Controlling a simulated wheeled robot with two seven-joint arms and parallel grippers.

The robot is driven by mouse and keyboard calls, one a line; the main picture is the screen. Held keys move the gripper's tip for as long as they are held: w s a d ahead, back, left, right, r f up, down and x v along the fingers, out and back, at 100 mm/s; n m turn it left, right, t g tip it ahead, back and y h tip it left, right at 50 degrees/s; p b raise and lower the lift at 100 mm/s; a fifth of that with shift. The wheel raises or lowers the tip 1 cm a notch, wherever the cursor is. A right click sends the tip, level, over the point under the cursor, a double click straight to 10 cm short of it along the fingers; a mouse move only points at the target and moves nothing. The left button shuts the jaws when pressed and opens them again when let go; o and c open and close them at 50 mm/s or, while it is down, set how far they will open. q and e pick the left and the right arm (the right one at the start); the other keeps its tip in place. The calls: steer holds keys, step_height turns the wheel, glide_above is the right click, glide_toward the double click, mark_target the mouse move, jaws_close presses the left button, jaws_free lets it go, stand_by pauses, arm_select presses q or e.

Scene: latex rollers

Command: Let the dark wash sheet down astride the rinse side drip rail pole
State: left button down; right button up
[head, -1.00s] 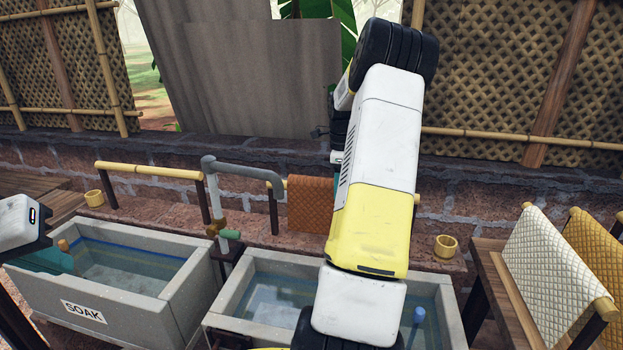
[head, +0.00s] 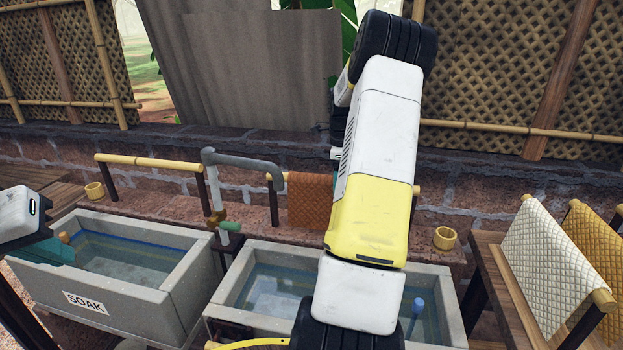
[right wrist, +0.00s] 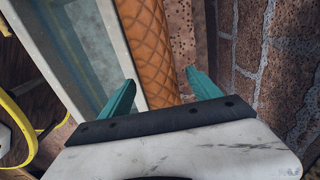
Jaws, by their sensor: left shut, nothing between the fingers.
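The dark orange-brown quilted sheet (head: 308,203) hangs over the bamboo pole of the drip rail behind the right-hand tub (head: 238,290). My right arm hides its right part and most of that pole (head: 416,191). In the right wrist view the sheet (right wrist: 148,45) runs as a rounded fold, beyond and between the two teal fingers. My right gripper (right wrist: 162,90) is open, its fingers apart on either side of the fold; contact cannot be told. My left gripper (head: 66,250) is shut and empty at the soak tub's left end.
The SOAK tub (head: 172,292) holds water. A second bamboo rail (head: 150,161) behind it is bare. A grey pipe with a tap (head: 212,185) stands between the tubs. White (head: 545,265) and yellow (head: 596,250) sheets hang on a rack at right. A brick wall lies behind.

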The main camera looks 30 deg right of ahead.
step_height(320, 180, up, 8)
steer(key=shift+a+f, duration=0.1)
steer(key=shift+a, duration=0.05)
stand_by(0.3)
steer(key=s+a+r+n+t, duration=0.1)
steer(key=s+a+r+n, duration=0.25)
steer(key=a, duration=0.25)
steer(key=s+a+r+n+t, duration=0.1)
steer(key=s+a+r+n, duration=0.1)
steer(key=a+r+n, duration=0.3)
steer(key=s+a+r+n+t, duration=0.15)
steer(key=a+n, duration=0.25)
steer(key=a, duration=0.4)
steer(key=s+a+n+t+y, duration=0.2)
steer(key=s+a+n, duration=1.1)
steer(key=s, duration=0.3)
steer(key=shift+a+f+n, duration=0.15)
steer(key=shift+f+n, duration=0.25)
steer(key=shift+n, duration=0.15)
steer(key=shift+s+t, duration=0.1)
steer(key=shift+t, duration=0.15)
stand_by(0.4)
